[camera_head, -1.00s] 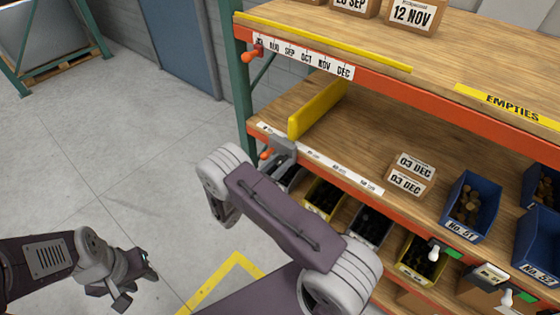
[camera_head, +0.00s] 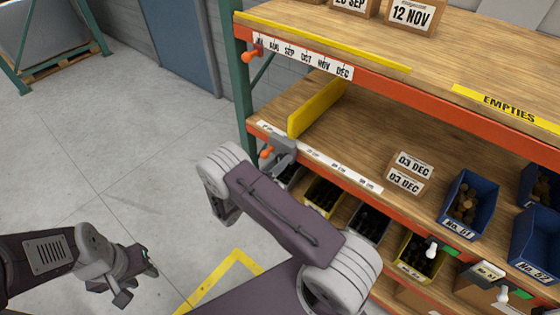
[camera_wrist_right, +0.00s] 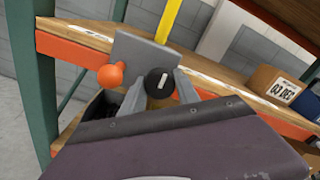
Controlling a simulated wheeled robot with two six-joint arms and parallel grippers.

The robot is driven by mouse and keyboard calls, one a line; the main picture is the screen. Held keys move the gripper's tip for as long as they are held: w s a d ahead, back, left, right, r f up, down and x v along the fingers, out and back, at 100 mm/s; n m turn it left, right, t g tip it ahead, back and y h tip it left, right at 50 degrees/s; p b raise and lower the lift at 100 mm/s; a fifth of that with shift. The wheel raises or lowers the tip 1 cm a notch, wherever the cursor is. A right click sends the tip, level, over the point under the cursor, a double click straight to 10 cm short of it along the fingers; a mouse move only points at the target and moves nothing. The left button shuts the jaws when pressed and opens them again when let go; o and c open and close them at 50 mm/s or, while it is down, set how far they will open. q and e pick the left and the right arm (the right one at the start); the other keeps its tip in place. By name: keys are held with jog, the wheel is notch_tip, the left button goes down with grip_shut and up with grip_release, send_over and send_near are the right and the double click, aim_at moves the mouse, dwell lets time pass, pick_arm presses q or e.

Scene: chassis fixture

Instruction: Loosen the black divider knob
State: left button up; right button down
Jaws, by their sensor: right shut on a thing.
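The black divider knob (camera_wrist_right: 159,83) with a white mark line shows in the right wrist view, facing me at the shelf's front edge. My right gripper (camera_wrist_right: 160,92) is shut on it, one grey finger on each side. A grey bracket plate (camera_wrist_right: 143,58) stands just behind the knob; the plate also shows in the head view (camera_head: 281,144). The yellow divider (camera_head: 317,107) stands upright on the middle shelf and rises behind the bracket in the wrist view. My left gripper (camera_head: 135,282) hangs over the floor at the lower left, far from the shelf; its jaw opening is unclear.
An orange ball handle (camera_wrist_right: 110,75) sits left of the knob. Small 03 DEC boxes (camera_head: 409,173) and a blue bin (camera_head: 469,205) stand right of the divider. Bins (camera_head: 369,226) fill the level below. An orange beam (camera_head: 340,175) edges the shelf. The left floor is clear.

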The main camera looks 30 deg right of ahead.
jog(key=shift+f, duration=0.1)
jog(key=c, duration=0.9)
grip_release()
jog(key=b+v, duration=0.1)
jog(key=v, duration=0.8)
